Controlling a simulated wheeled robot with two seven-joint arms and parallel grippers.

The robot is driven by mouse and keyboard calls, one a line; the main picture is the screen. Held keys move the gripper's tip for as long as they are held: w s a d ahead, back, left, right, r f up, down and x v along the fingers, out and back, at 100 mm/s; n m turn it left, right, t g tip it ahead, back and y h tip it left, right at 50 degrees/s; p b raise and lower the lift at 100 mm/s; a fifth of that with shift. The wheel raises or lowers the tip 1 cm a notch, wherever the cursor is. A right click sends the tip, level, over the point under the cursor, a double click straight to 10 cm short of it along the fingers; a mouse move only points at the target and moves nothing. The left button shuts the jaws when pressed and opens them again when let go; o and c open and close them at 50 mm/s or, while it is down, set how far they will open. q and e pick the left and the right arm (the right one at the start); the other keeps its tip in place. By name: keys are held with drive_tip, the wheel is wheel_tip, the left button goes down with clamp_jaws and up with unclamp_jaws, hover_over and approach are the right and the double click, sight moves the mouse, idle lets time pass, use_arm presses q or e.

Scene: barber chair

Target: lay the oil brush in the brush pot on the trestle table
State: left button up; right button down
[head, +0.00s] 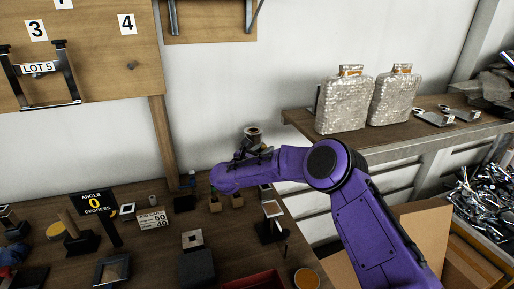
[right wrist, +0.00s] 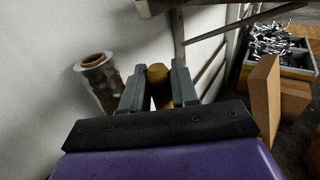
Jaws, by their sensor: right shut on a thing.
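My right gripper (right wrist: 158,88) is shut on a yellowish-brown rounded piece (right wrist: 158,73), which looks like the handle end of the oil brush. The rest of it is hidden by the fingers and wrist. In the head view my purple right arm reaches left over the wooden table (head: 150,240), and the gripper (head: 250,152) is partly hidden behind it. A silver cylinder with a brown hollow top (right wrist: 96,68) stands left of the fingers, apart from them, and it shows in the head view (head: 253,132). I cannot tell whether it is the brush pot. My left gripper is out of view.
Small blocks, stands and an angle sign (head: 95,202) crowd the table. A wooden shelf (head: 300,117) at the right bears two silvery bottles (head: 345,103). Cardboard (head: 425,235) and a bin of metal parts (head: 485,195) lie at the lower right.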

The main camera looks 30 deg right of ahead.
drive_tip(key=f, duration=0.2)
drive_tip(key=f+b, duration=0.1)
drive_tip(key=shift+s+d+f, duration=0.15)
drive_tip(key=shift+s+f, duration=0.25)
wheel_tip(320, 180, down, 2)
drive_tip(key=shift+s+f+b, duration=0.15)
drive_tip(key=shift+f+b, duration=0.05)
drive_tip(key=shift+b, duration=0.65)
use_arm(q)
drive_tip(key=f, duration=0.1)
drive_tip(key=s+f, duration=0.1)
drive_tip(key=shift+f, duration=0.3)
use_arm(e)
drive_tip(key=shift+s+r, duration=0.1)
drive_tip(key=shift+r, duration=0.05)
